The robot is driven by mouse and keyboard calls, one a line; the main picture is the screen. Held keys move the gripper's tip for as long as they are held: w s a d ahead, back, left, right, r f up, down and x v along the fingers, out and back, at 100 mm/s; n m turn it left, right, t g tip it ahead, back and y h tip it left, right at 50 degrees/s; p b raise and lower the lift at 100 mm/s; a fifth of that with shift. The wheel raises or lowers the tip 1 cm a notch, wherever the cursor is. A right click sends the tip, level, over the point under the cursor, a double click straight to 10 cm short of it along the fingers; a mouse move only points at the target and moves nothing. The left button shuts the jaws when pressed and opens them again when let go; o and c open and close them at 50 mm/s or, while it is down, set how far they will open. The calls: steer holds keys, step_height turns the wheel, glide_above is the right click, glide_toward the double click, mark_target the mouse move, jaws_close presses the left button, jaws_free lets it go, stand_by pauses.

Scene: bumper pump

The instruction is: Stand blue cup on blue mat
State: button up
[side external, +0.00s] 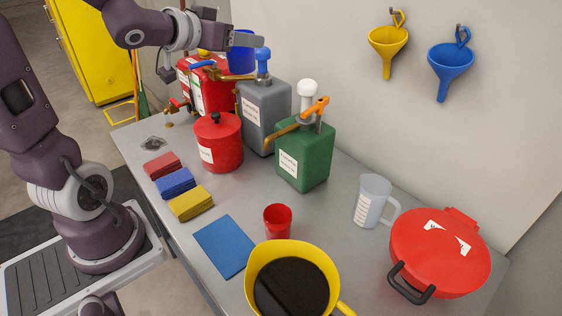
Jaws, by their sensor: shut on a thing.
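The blue cup (241,61) is at the top of the side external view, above and behind the grey pump can. My gripper (246,40) is shut at the cup's upper part and holds it. The fingers are small and partly hard to make out. The cup looks about upright; its lower edge is close to the blue pump knob in the picture, and I cannot tell the gap. The flat blue mat (224,246) lies bare on the grey table near its front edge, well below the cup in the picture.
Grey (264,115) and green (305,157) pump cans and a red can (218,143) stand between cup and mat. A red cup (278,221) and yellow jug (254,270) stand right of the mat. Folded cloths (176,183) lie left of it.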

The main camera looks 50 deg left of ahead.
steer(key=d+m+h, duration=0.3)
steer(key=d, duration=0.8)
steer(key=m+g+h, duration=0.1)
steer(key=m+h, duration=0.3)
steer(key=h, duration=0.2)
glide_above(261, 187)
step_height(261, 187, down, 31)
steer(key=shift+f, duration=0.65)
steer(key=shift+a+f, duration=0.1)
steer(key=shift+f, duration=0.05)
